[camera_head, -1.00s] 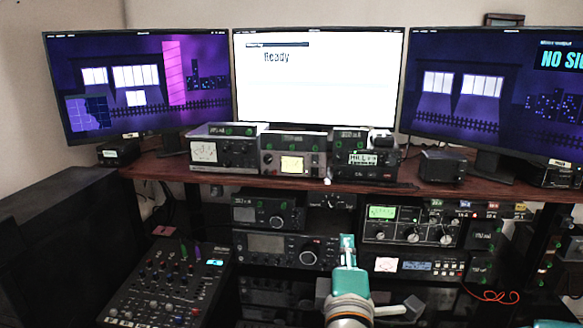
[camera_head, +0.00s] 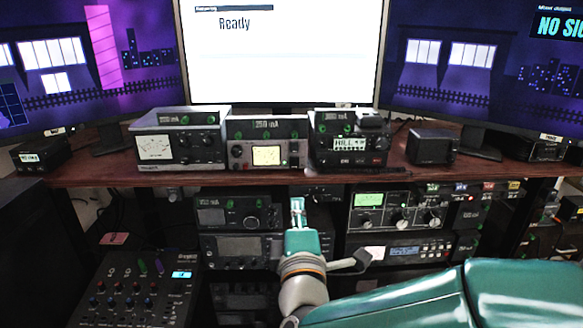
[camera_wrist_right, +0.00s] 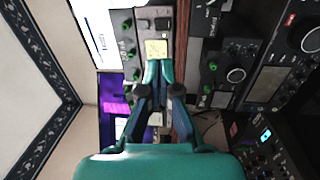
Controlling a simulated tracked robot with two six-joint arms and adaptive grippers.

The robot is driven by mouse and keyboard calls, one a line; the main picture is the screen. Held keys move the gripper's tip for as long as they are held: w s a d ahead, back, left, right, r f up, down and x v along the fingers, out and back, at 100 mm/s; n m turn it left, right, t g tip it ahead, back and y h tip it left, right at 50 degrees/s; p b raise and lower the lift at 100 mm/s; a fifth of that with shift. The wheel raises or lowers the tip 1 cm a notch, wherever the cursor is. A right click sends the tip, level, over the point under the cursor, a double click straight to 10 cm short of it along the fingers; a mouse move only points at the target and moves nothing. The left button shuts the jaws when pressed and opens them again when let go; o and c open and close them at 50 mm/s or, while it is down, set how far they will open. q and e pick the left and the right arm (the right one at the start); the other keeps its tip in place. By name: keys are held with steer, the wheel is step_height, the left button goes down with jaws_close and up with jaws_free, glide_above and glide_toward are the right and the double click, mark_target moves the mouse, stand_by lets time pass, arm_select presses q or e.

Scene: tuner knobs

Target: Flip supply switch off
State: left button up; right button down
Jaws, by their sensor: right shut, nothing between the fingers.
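No label in view lets me read which switch is the supply switch. The middle box on the shelf (camera_head: 240,150), with a lit yellow meter (camera_head: 266,156), has small controls on its front. The yellow meter also shows in the right wrist view (camera_wrist_right: 156,48). My right gripper (camera_head: 297,205) is shut and empty, pointing up, just below the shelf edge and in front of the lower radios. In the right wrist view its fingers (camera_wrist_right: 165,75) show just below the yellow meter; I cannot tell the gap. My left gripper is not in view.
A white-meter box (camera_head: 178,147) and a radio stack (camera_head: 350,145) flank the middle box. A wooden shelf edge (camera_head: 110,176) runs across. A mixer (camera_head: 138,290) lies lower left; a rack unit (camera_head: 392,215) is right of my gripper. Monitors stand behind.

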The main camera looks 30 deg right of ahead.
mark_target(293, 160)
steer(key=p+x, duration=0.1)
steer(key=x, duration=1.2)
steer(key=shift+w+d+r, duration=0.1)
steer(key=shift+w+d, duration=0.05)
steer(key=shift+w, duration=0.1)
